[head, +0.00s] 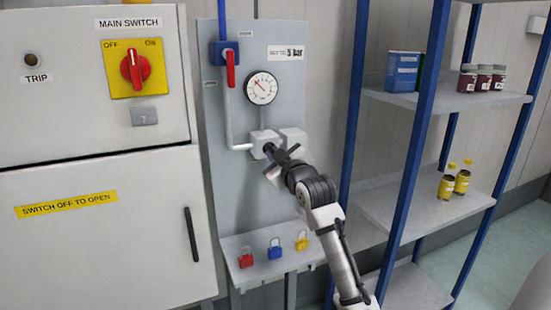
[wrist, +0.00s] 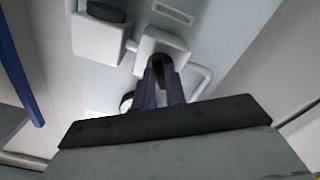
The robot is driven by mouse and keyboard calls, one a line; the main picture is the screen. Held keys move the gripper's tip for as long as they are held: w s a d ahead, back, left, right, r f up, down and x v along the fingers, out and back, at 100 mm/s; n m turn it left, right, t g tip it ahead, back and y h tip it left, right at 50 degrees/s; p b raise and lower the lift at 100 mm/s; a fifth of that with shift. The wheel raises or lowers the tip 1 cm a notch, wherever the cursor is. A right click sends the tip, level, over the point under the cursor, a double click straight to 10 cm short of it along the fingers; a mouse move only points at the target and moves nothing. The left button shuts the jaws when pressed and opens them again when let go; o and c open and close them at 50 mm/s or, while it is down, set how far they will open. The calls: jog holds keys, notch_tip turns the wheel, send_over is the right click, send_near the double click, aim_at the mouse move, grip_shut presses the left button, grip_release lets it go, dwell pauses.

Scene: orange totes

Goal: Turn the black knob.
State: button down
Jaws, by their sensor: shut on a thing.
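The black knob (wrist: 159,62) sits on the front of a small white valve box (head: 262,138) on the grey panel. My gripper (head: 271,151) reaches it from the lower right, and its fingers are closed on the knob from both sides. In the wrist view my gripper (wrist: 161,75) shows the two fingers against the knob, with only a bit of dark surface visible between them. The knob's marking and angle are hidden by the fingers.
A second white box (wrist: 98,38) with a dark round top is close beside. A pressure gauge (head: 262,88) and red-handled valve (head: 231,69) are above. Padlocks (head: 274,248) lie on a ledge below. A blue-framed shelf (head: 412,150) stands right; a cabinet (head: 90,235) is left.

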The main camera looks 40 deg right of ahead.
jog(key=m, duration=0.5)
dwell(0.5)
jog(key=c, duration=1.4)
grip_release()
jog(key=shift+c, duration=0.2)
jog(key=b+v, duration=0.3)
jog(key=v, duration=1)
jog(key=shift+s, duration=0.4)
